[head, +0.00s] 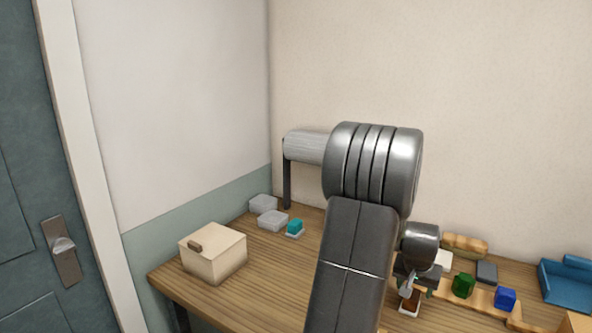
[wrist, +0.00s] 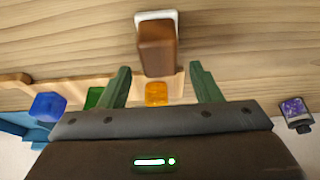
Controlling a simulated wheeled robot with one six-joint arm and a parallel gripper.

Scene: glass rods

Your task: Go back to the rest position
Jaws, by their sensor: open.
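My gripper (wrist: 160,72) is open, its two green fingers apart in the wrist view. In the head view it (head: 408,283) is low over the table, partly hidden by my arm. A brown block (wrist: 156,48) stands on a small white base (wrist: 157,15) just ahead of the fingertips and roughly centred on the gap. The head view shows the brown block (head: 411,297) just below the gripper. No finger is seen touching it.
Green (head: 463,285) and blue (head: 505,298) cubes sit at a wooden strip; an orange cube (wrist: 156,94) shows between the fingers. A blue tray (head: 567,287) is at right. A beige box (head: 213,255) and teal block (head: 295,226) stand left, with bare table between.

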